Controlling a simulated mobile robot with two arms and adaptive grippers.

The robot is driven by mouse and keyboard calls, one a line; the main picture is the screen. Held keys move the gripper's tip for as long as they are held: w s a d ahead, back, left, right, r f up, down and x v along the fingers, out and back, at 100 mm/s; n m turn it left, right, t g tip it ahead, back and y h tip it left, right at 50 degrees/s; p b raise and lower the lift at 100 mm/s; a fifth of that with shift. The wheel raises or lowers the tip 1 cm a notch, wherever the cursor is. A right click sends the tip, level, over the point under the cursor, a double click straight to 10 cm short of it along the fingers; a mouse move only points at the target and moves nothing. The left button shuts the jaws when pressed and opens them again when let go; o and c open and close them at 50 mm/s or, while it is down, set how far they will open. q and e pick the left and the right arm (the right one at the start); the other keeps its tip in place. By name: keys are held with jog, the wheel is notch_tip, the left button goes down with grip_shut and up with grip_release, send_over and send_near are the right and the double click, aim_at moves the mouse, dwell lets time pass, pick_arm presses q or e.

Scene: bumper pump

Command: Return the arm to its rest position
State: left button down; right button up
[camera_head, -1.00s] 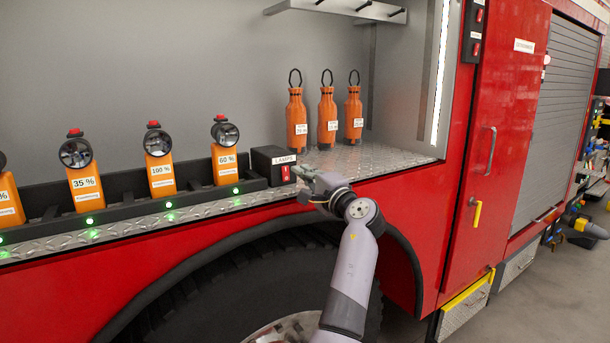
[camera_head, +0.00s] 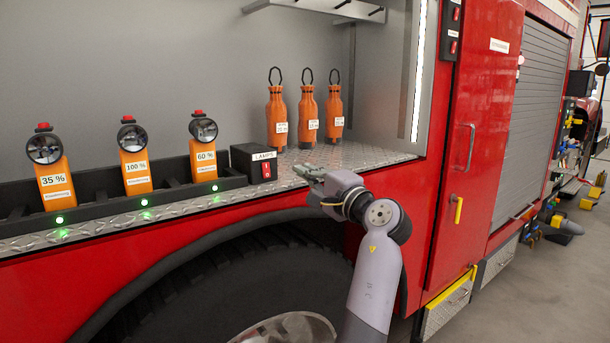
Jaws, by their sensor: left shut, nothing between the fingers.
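My left gripper (camera_head: 306,173) is shut and empty. It is in front of the edge of the metal tread-plate shelf (camera_head: 350,157), just right of the black LAMPS switch box (camera_head: 245,163) with its red switch (camera_head: 267,170). A visible gap separates the fingertips from the box. My left arm reaches up from the bottom of the view, bent at the wrist, in front of the red truck side. My right gripper is not in view.
Orange lamps labelled 35 % (camera_head: 55,185), 100 % (camera_head: 136,170) and 60 % (camera_head: 204,158) stand in a black rack with green lights. Three orange bottles (camera_head: 307,120) stand on the shelf behind the gripper. A red door (camera_head: 475,140) is at right; open floor lies beyond.

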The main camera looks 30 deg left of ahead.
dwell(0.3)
